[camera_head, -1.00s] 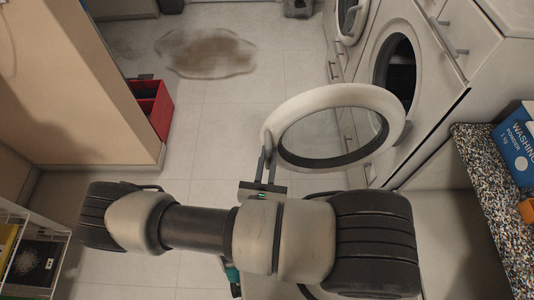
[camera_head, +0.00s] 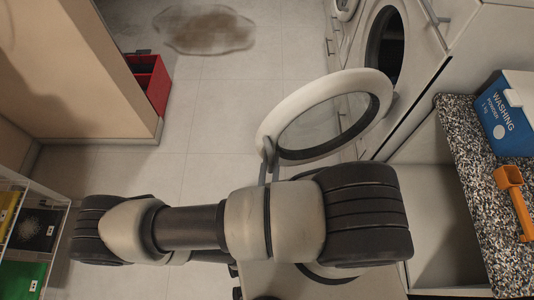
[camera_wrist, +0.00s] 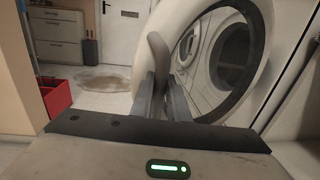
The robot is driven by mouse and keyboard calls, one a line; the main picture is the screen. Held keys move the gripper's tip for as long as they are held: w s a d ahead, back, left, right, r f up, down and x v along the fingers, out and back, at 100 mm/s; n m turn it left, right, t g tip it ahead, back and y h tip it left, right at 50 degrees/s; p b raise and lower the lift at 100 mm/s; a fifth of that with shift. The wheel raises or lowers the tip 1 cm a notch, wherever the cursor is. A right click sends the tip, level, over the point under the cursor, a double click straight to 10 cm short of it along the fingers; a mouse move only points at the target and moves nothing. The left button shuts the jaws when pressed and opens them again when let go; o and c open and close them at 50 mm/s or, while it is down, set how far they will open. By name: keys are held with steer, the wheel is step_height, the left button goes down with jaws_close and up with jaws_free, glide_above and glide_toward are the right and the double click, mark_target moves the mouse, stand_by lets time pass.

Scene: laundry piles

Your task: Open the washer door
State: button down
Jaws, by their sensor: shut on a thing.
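The washer door (camera_head: 283,108), a pale ring around clear glass, stands open, swung well out from the washer front. The round dark drum opening (camera_head: 385,48) of the washer is uncovered behind it. My gripper (camera_head: 268,164) is at the door's left edge in the head view, shut on the door handle. In the wrist view my gripper (camera_wrist: 160,92) has its two fingers on either side of the curved handle (camera_wrist: 158,52). The door ring (camera_wrist: 187,18) also shows there, with the glass to the right. My arm hides part of the floor below the door.
A speckled counter (camera_head: 455,135) at right holds a blue washing powder box (camera_head: 505,115) and an orange scoop (camera_head: 514,190). A red bin (camera_head: 150,85) stands by the wall at left. A wire rack (camera_head: 35,180) is at lower left.

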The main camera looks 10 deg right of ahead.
steer(key=shift+s+d, duration=0.15)
steer(key=shift+s, duration=0.05)
steer(key=c, duration=1.7)
jaws_free()
steer(key=shift+s, duration=0.1)
steer(key=v, duration=1.7)
steer(key=shift+a, duration=0.2)
steer(key=shift+s, duration=0.1)
